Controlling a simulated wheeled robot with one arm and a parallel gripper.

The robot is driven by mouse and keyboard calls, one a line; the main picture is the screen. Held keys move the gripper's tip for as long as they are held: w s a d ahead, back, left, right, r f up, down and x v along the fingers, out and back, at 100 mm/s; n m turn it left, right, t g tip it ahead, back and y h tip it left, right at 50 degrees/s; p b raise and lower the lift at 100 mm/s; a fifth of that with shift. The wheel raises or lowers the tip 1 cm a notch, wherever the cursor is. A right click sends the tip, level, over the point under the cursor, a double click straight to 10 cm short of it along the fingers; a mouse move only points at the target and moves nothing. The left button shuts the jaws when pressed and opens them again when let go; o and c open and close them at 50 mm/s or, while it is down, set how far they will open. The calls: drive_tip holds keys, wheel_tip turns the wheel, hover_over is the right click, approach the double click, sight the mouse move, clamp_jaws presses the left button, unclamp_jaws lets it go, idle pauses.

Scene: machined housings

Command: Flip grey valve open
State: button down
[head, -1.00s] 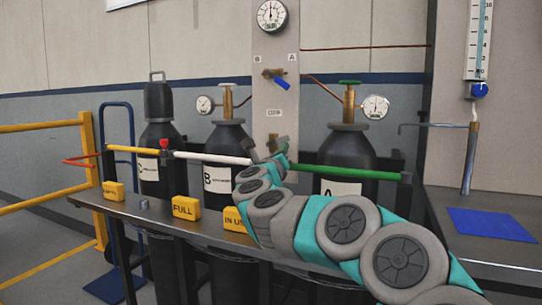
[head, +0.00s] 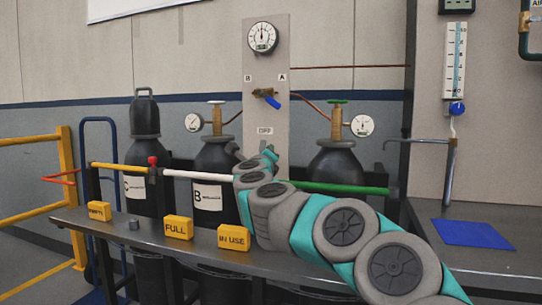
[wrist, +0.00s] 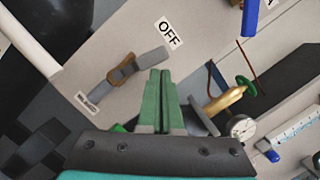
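In the wrist view a valve with a brownish body and a grey lever (wrist: 151,57) sits on the pale panel (wrist: 205,62), beside an OFF label (wrist: 169,33). My gripper (wrist: 161,72) has green fingers that lie close together with nothing between them. Its tips are just below and right of the grey lever in the picture; I cannot tell whether they touch it. In the head view my gripper (head: 266,156) is at the foot of the pale panel (head: 284,135), and the grey valve cannot be made out clearly there.
A blue-handled valve (head: 271,101) is higher on the panel, below a round gauge (head: 262,38). Black cylinders (head: 212,160) stand behind a white and green bar (head: 335,188). Yellow blocks (head: 178,227) sit on the bench. A blue mat (head: 472,234) lies on the right.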

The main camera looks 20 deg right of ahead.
drive_tip(key=shift+w+a+r, duration=0.2)
drive_tip(key=shift+a+r, duration=0.1)
drive_tip(key=shift+r, duration=0.05)
drive_tip(key=shift+w+a+r, duration=0.1)
drive_tip(key=shift+a, duration=0.05)
idle(0.3)
idle(0.4)
